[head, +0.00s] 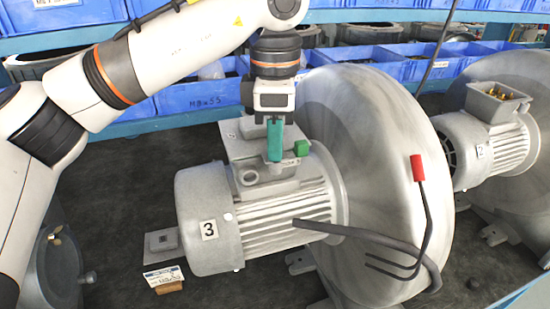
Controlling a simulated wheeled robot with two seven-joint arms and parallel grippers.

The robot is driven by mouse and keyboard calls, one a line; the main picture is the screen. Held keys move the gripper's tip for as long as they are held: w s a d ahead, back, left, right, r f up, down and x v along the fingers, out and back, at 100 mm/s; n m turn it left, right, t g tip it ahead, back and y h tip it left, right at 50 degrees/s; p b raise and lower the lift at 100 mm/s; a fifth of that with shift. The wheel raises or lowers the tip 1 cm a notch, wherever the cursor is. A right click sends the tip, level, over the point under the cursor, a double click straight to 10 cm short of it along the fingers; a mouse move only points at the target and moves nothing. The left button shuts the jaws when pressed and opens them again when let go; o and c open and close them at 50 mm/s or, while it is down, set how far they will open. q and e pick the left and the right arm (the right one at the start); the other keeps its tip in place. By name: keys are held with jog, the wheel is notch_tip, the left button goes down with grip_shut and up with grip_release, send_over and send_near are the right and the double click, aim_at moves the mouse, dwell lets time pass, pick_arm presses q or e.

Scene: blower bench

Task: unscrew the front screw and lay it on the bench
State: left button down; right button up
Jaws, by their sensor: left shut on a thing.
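The blower motor marked 3 (255,215) lies on the dark bench with a grey terminal box (262,165) on top. My left gripper (274,158) points straight down over this box. Its teal fingers are shut at the box's top, at the place of the front screw. The screw itself is hidden by the fingers, and I cannot tell how far it sits in the box. A green block (301,147) is on the box just right of the fingers. My right gripper is not in view.
A big round blower housing (375,120) stands right of the motor. A dark cable (360,235) and a red-ended bent rod (418,168) cross its front. A second motor (490,140) with an open box is at right. Blue bins (200,105) line the back. Bench left of the motor (125,180) is mostly clear.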

pick_arm(q)
jog(key=n+b, duration=0.1)
jog(key=n, duration=0.5)
jog(key=shift+f+b, duration=0.1)
jog(key=shift+b, duration=0.25)
jog(key=n+b, duration=0.1)
jog(key=n, duration=0.2)
jog(key=shift+n, duration=1)
jog(key=c, duration=1.6)
grip_release()
jog(key=shift+o, duration=0.2)
